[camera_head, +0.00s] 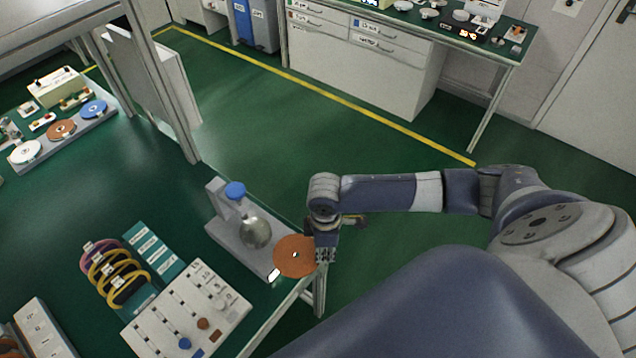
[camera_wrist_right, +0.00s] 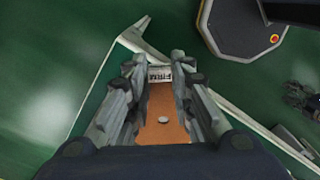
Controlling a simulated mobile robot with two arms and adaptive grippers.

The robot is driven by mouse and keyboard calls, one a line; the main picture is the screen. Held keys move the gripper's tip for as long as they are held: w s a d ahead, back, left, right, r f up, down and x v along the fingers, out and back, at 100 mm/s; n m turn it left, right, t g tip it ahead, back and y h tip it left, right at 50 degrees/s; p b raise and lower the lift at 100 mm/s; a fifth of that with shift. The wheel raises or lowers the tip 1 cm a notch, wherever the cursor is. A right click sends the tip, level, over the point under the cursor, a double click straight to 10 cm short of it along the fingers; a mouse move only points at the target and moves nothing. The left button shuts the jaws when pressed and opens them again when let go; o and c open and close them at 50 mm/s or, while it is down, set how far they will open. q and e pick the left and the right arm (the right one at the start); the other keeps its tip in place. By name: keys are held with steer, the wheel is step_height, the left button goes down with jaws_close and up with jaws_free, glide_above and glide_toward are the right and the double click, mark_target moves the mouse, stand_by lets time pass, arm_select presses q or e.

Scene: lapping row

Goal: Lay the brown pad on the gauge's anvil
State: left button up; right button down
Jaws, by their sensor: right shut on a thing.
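The brown pad (camera_head: 293,257) is a round disc with a small centre hole. My right gripper (camera_head: 322,254) is shut on its right edge. The pad also shows in the right wrist view (camera_wrist_right: 165,132) between the fingers of that gripper (camera_wrist_right: 155,88). A grey stand (camera_head: 221,228) with an upright post, a blue cap and a round clear body sits at the table edge. I cannot tell whether this is the gauge; no anvil is clear. The pad overlaps the stand's near end, and contact is unclear. My left gripper is not in view.
A slotted panel (camera_head: 165,312) with coloured knobs lies left of the pad. Several coloured rings (camera_head: 117,278) stand beside it. A grey rack (camera_head: 75,136) with white, brown and blue discs is farther back. Open green floor (camera_head: 275,115) lies beyond the table edge.

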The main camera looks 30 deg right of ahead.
mark_target(309, 242)
steer(key=shift+w+r, duration=0.2)
steer(key=shift+w, duration=0.05)
steer(key=shift+w+a+f, duration=0.3)
steer(key=shift+w+f, duration=0.05)
steer(key=shift+w, duration=0.25)
steer(key=w, duration=0.1)
steer(key=w+f, duration=0.1)
steer(key=w+a+b, duration=0.1)
steer(key=shift+w+f, duration=0.1)
steer(key=shift+f, duration=0.3)
steer(key=w+a+b, duration=0.1)
steer(key=w+b, duration=0.2)
steer(key=w+a+f+b, duration=0.1)
steer(key=w+b, duration=0.2)
steer(key=b, duration=0.1)
steer(key=w+a+b, duration=0.1)
steer(key=w+b, duration=0.2)
steer(key=w, duration=0.1)
steer(key=shift+w+a+f+b, duration=0.1)
steer(key=shift+a+f+b, duration=0.1)
steer(key=shift+a+b, duration=0.2)
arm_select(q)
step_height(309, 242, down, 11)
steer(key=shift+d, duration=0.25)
arm_select(e)
steer(key=shift+f, duration=0.3)
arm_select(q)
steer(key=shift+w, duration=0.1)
